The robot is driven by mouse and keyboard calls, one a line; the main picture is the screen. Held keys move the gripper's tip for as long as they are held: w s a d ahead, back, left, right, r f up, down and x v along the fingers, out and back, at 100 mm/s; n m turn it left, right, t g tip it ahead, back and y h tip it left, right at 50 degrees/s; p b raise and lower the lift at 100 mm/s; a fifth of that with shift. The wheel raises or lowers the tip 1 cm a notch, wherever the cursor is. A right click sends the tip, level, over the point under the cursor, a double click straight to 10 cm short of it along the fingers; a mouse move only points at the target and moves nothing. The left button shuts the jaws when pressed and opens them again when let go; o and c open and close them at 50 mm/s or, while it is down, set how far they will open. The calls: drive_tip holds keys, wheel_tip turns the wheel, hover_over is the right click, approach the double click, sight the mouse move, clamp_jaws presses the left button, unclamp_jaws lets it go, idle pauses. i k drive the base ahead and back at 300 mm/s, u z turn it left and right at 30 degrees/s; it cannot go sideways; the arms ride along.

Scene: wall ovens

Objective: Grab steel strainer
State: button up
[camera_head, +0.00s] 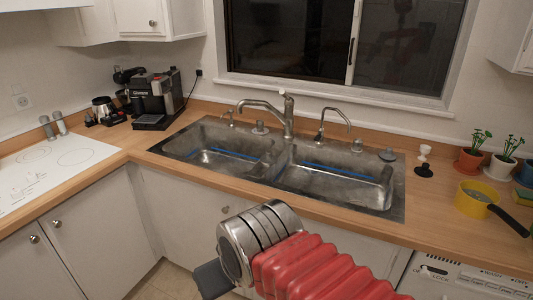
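A small round grey metal piece (387,155), which looks like the steel strainer, lies on the back right rim of the double steel sink (398,205). It is small in the picture, so I cannot be sure of its kind. My arm, with red bellows and a steel wrist, reaches in from the bottom edge. A dark grey part at its end, likely my gripper (211,280), shows low in front of the cabinets, well apart from the round piece. Its fingers cannot be made out, and nothing held is visible.
The faucet (287,116) and a curved spout (335,122) stand behind the sink. A white-and-black plunger-like item (424,160), potted plants (469,158) and a yellow pot (474,202) stand on the right counter. A coffee machine (160,98) stands left. The counter's front strip is clear.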

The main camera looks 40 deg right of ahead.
sight(268, 159)
drive_tip(key=z, duration=0.1)
drive_tip(key=i, duration=1.1)
drive_tip(key=z, duration=0.15)
